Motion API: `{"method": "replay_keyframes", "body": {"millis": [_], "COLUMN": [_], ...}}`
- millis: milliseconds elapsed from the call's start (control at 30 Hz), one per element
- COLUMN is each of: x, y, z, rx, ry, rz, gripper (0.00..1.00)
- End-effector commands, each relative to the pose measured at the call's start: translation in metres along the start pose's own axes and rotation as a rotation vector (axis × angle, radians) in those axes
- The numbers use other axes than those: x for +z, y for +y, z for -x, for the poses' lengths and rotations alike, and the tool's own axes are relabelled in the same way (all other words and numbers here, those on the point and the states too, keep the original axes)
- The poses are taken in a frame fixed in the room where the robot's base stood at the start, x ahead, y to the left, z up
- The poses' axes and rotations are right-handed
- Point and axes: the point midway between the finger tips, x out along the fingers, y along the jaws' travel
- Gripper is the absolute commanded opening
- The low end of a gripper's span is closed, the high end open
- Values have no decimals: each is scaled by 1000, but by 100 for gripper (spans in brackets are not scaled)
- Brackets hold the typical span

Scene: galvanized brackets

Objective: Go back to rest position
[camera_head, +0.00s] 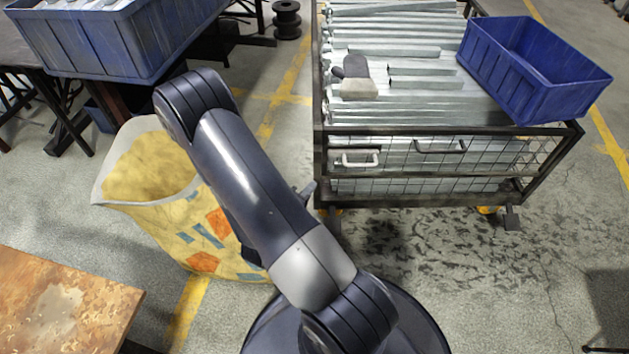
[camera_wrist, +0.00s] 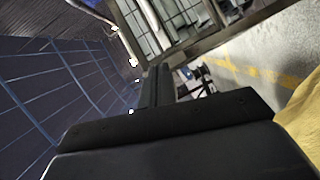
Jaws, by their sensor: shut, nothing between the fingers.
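My gripper (camera_wrist: 158,86) shows in the wrist view as two dark fingers close together, shut and empty. In the wrist view the fingers point toward the cart, with the dark blue side of a bin (camera_wrist: 60,85) to the left and yellow fabric at the right edge.
Another blue bin (camera_head: 125,50) stands at upper left. The yellow bag (camera_head: 215,235) is beside my arm. A rusty table (camera_head: 60,310) is at lower left.

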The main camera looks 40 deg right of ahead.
Motion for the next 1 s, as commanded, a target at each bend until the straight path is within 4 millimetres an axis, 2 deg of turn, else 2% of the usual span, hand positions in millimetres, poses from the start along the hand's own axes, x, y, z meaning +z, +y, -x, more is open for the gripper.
{"method": "replay_keyframes", "body": {"millis": [200, 600, 767, 1000], "x": [0, 1, 1, 2], "y": [0, 0, -1, -1], "z": [8, 6, -5, -33], "rx": [0, 0, 0, 1], "ry": [0, -1, -4, -5], "rz": [1, 0, -2, -2], "gripper": [0, 0, 0, 0]}}
